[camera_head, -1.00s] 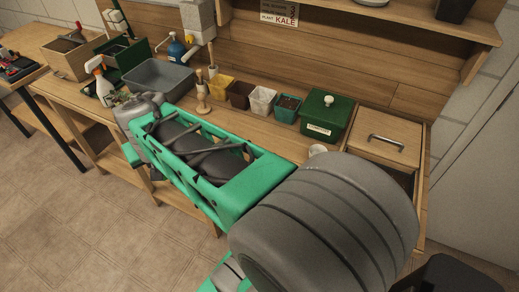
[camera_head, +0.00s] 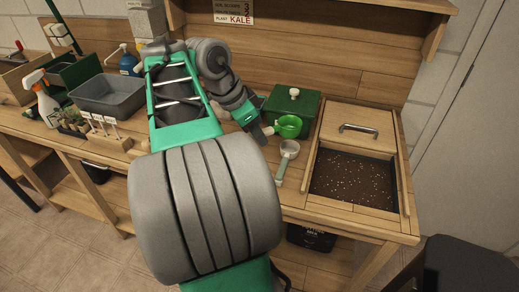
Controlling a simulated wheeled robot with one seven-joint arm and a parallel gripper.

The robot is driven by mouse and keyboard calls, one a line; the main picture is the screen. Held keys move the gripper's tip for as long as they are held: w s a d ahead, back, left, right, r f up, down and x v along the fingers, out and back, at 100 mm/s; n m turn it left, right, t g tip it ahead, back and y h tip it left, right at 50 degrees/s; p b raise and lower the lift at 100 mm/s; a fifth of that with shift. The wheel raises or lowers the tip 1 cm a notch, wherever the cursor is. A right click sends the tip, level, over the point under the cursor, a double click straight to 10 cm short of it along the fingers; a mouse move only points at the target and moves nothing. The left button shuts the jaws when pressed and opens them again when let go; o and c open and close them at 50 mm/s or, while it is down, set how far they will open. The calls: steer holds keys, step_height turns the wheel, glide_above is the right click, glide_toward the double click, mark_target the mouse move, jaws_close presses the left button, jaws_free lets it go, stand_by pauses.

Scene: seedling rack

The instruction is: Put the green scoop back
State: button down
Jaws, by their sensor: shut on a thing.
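The green scoop (camera_head: 289,126) is a bright green cup in front of the green lidded box, near the middle of the bench. My gripper (camera_head: 268,130) is at its left, shut on its handle side. The fingers and the handle are small and partly hidden, and I cannot tell whether the scoop touches the bench. A second scoop (camera_head: 287,153), with a pale cup and a green handle, lies on the bench just below it.
The green lidded box (camera_head: 294,93) stands behind. A soil bin (camera_head: 352,180) with a wooden lid (camera_head: 358,117) is at right. A grey tub (camera_head: 108,94), a spray bottle (camera_head: 42,100) and a wooden label holder (camera_head: 108,143) are at left. My arm hides the middle of the bench.

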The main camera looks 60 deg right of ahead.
steer(key=w+d+f, duration=0.2)
steer(key=d+f, duration=0.1)
steer(key=w+d+f, duration=0.2)
steer(key=d+f, duration=0.1)
steer(key=w+d+f, duration=0.2)
steer(key=d, duration=0.2)
steer(key=shift+w+f, duration=0.15)
steer(key=shift+f, duration=0.25)
steer(key=f, duration=0.1)
steer(key=f+b, duration=0.1)
steer(key=f, duration=0.1)
steer(key=shift+w+d, duration=0.1)
steer(key=shift+d, duration=0.1)
steer(key=shift+f, duration=0.2)
steer(key=shift+f, duration=0.15)
steer(key=shift+f+b, duration=0.5)
steer(key=c, duration=1.3)
jaws_free()
